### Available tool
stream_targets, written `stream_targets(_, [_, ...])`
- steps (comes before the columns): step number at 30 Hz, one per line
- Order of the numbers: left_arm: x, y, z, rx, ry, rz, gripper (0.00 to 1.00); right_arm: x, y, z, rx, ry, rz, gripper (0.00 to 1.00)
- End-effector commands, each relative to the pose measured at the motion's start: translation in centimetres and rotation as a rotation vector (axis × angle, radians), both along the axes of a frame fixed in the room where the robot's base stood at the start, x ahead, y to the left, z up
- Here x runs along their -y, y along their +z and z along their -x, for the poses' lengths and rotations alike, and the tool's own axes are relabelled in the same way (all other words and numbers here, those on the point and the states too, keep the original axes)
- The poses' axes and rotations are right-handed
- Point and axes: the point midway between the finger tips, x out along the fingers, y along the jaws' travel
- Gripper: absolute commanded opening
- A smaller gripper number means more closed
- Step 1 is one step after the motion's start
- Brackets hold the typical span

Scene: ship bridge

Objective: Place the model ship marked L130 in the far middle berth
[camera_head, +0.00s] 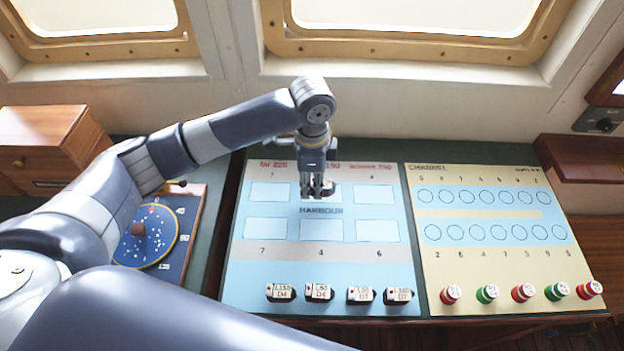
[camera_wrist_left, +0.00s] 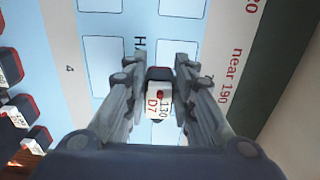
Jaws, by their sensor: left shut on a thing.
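My left gripper (camera_head: 318,192) is shut on a small dark model ship with a white label (camera_wrist_left: 158,103). The label reads 130 and D7 in red in the left wrist view. In the head view the gripper is over the far middle berth of the blue harbour board (camera_head: 232,262), between the far left berth (camera_head: 271,192) and the far right berth (camera_head: 375,192). The gripper and ship hide most of the far middle berth. I cannot tell whether the ship touches the board. My right gripper is out of view.
Several model ships (camera_head: 319,293) stand along the board's near edge. The near berths, such as the near middle one (camera_head: 321,230), are empty. A channel board (camera_head: 480,268) with red and green buoys lies to the right. A round chart dial (camera_head: 150,250) is at left.

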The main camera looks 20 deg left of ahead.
Motion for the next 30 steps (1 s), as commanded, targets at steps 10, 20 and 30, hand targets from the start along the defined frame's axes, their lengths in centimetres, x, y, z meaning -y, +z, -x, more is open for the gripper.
stream_targets(10, [-0.7, -1.1, -2.1, -0.003, 0.0, -0.001, 0.05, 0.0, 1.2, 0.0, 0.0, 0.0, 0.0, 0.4])
stream_targets(20, [-0.7, -3.7, -2.1, 0.002, -0.001, -0.001, 0.05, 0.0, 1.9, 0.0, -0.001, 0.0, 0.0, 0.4])
stream_targets(30, [-0.7, -4.0, -2.1, 0.001, 0.0, 0.0, 0.44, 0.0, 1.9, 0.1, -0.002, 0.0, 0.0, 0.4])
